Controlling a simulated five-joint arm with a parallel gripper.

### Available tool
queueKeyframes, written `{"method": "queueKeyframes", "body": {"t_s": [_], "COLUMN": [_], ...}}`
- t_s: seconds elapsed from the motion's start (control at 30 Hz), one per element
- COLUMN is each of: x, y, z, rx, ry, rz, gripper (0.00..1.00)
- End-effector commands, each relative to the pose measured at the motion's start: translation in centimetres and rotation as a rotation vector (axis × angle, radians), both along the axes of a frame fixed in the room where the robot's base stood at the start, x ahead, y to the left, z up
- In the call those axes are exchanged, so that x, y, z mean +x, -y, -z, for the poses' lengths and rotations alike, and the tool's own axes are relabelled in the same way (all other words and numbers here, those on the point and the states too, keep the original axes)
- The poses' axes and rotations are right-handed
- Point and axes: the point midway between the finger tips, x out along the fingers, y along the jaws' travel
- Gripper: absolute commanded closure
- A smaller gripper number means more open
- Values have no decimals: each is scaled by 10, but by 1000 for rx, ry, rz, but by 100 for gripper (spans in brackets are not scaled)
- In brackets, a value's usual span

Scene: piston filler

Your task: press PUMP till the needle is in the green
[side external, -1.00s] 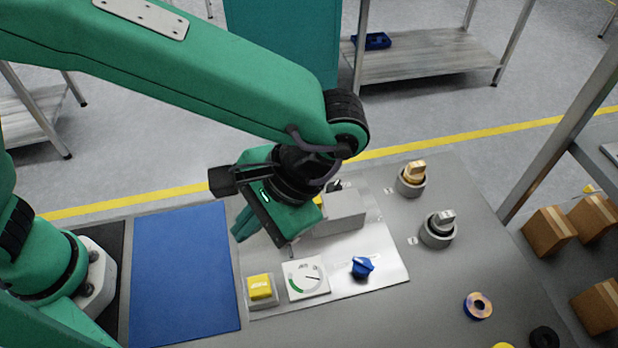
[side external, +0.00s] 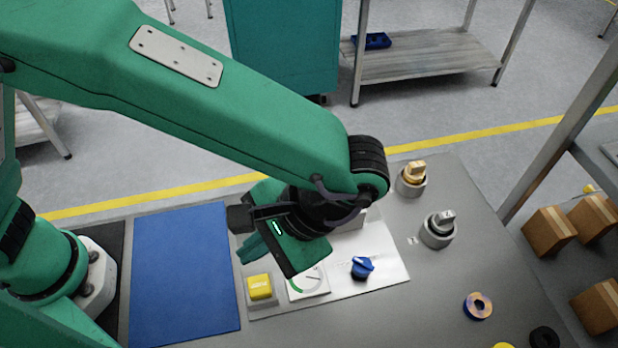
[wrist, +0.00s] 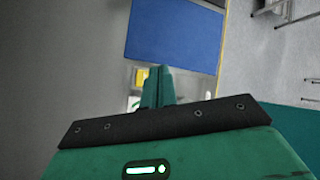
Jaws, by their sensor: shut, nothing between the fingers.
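The yellow PUMP button (side external: 260,287) sits on a grey base at the panel's near left corner, and it also shows in the wrist view (wrist: 140,77). The white gauge (side external: 310,289) is just right of it, with a green arc at its lower left. My gripper's body covers the gauge's upper part in the side view; the visible part of the needle lies towards the right, away from the green. My gripper (side external: 243,252) is shut and empty, above and behind the button, apart from it. Its fingers also show in the wrist view (wrist: 158,85).
A blue knob (side external: 362,267) stands on the silver panel (side external: 385,255) right of the gauge. A blue mat (side external: 180,270) lies left of the button. A grey box on the panel is mostly hidden by my gripper.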

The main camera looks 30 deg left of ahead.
Motion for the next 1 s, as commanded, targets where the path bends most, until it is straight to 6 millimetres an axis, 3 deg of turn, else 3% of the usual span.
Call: {"method": "queueKeyframes", "body": {"t_s": [0.7, 1.0], "x": [0, 0], "y": [0, 0], "z": [67, 80], "rx": [1, 0], "ry": [-1, 0], "rz": [0, 0], "gripper": [100, 100]}}
